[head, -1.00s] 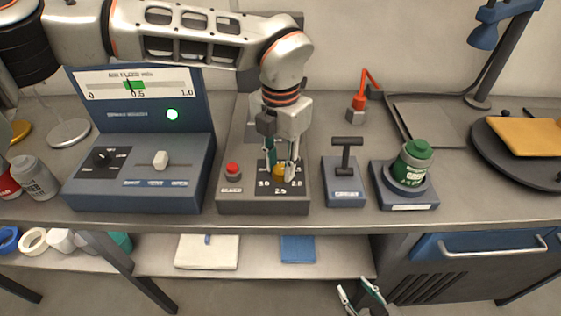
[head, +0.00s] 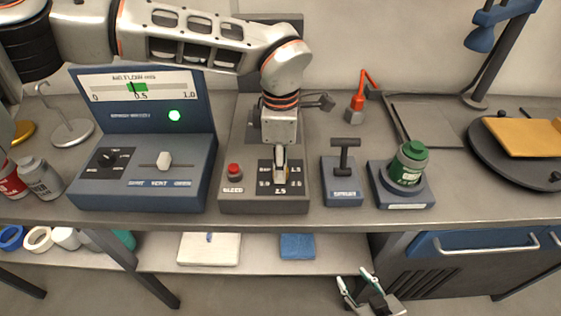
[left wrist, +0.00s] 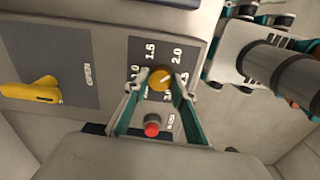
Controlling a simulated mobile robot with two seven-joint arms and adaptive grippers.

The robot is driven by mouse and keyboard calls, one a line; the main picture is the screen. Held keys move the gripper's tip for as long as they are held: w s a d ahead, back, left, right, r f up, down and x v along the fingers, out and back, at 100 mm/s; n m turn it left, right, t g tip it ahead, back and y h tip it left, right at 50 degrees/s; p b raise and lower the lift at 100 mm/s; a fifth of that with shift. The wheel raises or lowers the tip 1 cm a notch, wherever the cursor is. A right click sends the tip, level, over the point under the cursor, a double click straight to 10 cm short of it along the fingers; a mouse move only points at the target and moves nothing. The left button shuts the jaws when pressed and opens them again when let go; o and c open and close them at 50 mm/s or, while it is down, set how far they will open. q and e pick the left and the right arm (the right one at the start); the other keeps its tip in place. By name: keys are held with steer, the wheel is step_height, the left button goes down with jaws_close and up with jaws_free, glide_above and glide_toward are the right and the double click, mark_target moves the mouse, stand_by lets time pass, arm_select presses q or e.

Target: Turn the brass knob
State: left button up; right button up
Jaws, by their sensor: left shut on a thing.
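The brass knob (left wrist: 160,78) sits on a dark dial plate (left wrist: 138,45) marked with numbers up to 3.0. In the left wrist view its white mark points to the upper right, roughly toward the 2.0 side. My left gripper (left wrist: 156,88) is shut on the knob, one finger on each side. In the head view my left gripper (head: 281,176) comes down from above and hides most of the knob. My right gripper (head: 360,288) hangs low in front of the bench, open and empty.
A red button (head: 234,170) is close left of the dial. A gauge console (head: 143,172) with a lit green lamp (head: 174,115) stands left; its needle is near 0.5. A T-handle box (head: 343,192) and green canister (head: 408,168) stand right. A yellow handle (left wrist: 32,93) lies behind.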

arm_select(q)
steer(key=m+p, duration=0.1)
steer(key=m, duration=0.3)
steer(key=shift+r+m, duration=0.15)
steer(key=shift+m, duration=0.15)
steer(key=shift+m+p, duration=0.55)
steer(key=shift+m, duration=1.15)
steer(key=o, duration=0.9)
steer(key=shift+o, duration=0.9)
